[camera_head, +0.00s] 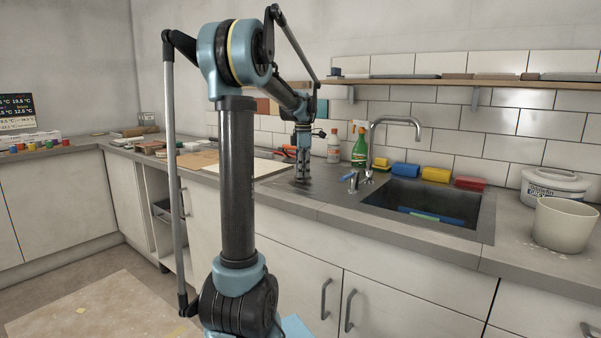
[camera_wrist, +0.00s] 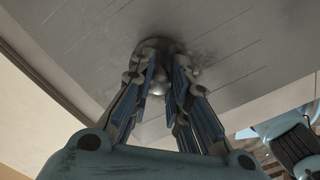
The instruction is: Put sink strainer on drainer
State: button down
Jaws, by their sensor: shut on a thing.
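My gripper (camera_head: 302,178) points down over the ribbed metal drainer (camera_head: 325,196) to the left of the sink. In the wrist view, my gripper (camera_wrist: 162,75) is shut on a small round grey metal thing, which looks like the sink strainer (camera_wrist: 157,85). The fingers cover its sides. The drainer (camera_wrist: 225,45) lies right beyond the fingertips in that view. The strainer is very close to the drainer; I cannot tell whether it touches. In the head view the strainer is too small and hidden to make out.
The sink basin (camera_head: 425,205) and tap (camera_head: 375,140) are to the right of my gripper. Yellow, blue and red sponges (camera_head: 435,174) line the back edge. A beige pot (camera_head: 565,224) stands far right. A pale board (camera_head: 245,167) lies left.

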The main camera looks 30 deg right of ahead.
jog(key=c, duration=1.5)
grip_release()
jog(key=shift+f, duration=0.1)
jog(key=shift+c, duration=0.2)
notch_tip(320, 180, up, 12)
jog(key=s+a+f+m, duration=0.2)
jog(key=a+f, duration=0.1)
jog(key=a, duration=0.5)
jog(key=s+a+f+m+t, duration=0.1)
jog(key=s+a+f+m, duration=0.15)
jog(key=a, duration=0.65)
jog(key=s+a+f+m, duration=0.2)
jog(key=a+f, duration=0.2)
jog(key=a, duration=0.4)
jog(key=s+a+f+m, duration=0.3)
jog(key=s+a+f, duration=0.5)
jog(key=f, duration=0.2)
jog(key=s+a+f+m+t, duration=0.1)
jog(key=s+a+f+m, duration=0.3)
jog(key=s+a+f, duration=0.3)
notch_tip(320, 180, down, 4)
jog(key=shift+s+a+f, duration=0.15)
jog(key=shift+s+a, duration=0.25)
jog(key=shift+s, duration=0.5)
